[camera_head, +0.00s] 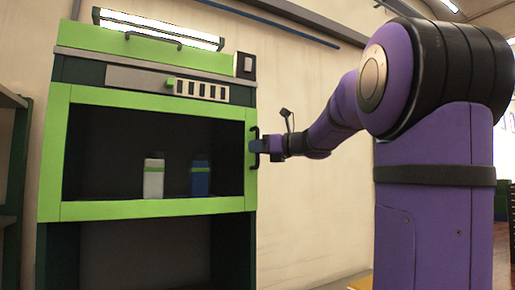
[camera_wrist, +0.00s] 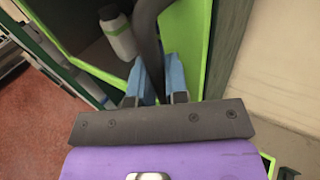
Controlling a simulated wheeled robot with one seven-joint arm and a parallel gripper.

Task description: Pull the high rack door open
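The rack door (camera_head: 150,209) is a bright green frame around a see-through pane on the tall rack. It looks closed against the rack. Its dark upright handle (camera_head: 253,146) is on the right side of the frame. My gripper (camera_head: 262,146) is at this handle, reaching in from the right. In the wrist view, the dark handle (camera_wrist: 150,45) runs between the two blue fingers of my gripper (camera_wrist: 158,80). The fingers look closed on it, one on each side. The green door frame (camera_wrist: 219,45) is also in the wrist view.
A white bottle (camera_head: 153,178) and a blue bottle (camera_head: 200,179) stand inside behind the pane. Above the door are a control panel (camera_head: 170,83) and a green top flap (camera_head: 150,50). A shelf (camera_head: 10,150) stands at the left.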

